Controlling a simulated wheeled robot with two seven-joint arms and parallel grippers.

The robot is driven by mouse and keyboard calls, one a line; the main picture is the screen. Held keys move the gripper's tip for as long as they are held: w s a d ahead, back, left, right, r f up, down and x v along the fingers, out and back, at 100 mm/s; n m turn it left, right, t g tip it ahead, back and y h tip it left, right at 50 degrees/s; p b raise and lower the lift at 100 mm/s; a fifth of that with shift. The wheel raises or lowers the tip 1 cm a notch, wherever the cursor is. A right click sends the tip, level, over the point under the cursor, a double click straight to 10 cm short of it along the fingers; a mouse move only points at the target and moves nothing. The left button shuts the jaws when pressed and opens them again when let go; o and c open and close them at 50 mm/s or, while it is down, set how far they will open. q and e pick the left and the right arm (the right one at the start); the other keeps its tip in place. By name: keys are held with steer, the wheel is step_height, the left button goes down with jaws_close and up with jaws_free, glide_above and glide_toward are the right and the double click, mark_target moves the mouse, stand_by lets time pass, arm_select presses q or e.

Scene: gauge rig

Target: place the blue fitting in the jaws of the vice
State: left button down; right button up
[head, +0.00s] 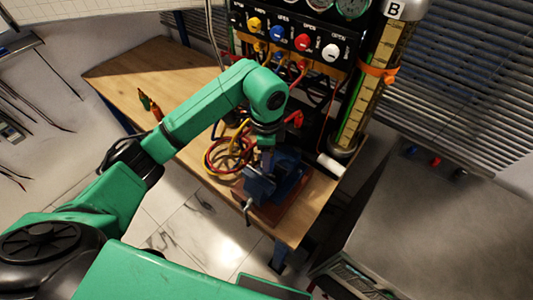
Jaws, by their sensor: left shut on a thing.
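A dark blue vice (262,187) stands on a reddish-brown base (281,211) near the front corner of the wooden bench. My left gripper (267,153) reaches in from the left and points down right above the vice. It is shut on the blue fitting, which is small and mostly hidden between the fingers and against the blue of the vice. I cannot tell whether the fitting touches the vice jaws. My right gripper is out of view.
Coiled red and yellow hoses (215,158) lie on the bench (130,73) left of the vice. A black panel with coloured knobs (303,42) and a tall cylinder marked B (372,77) stand behind. A grey cabinet (440,215) is at right.

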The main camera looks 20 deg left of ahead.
arm_select(q)
steer(key=shift+f+b, duration=0.45)
steer(key=shift+f, duration=0.1)
steer(key=shift+c, duration=1.5)
jaws_free()
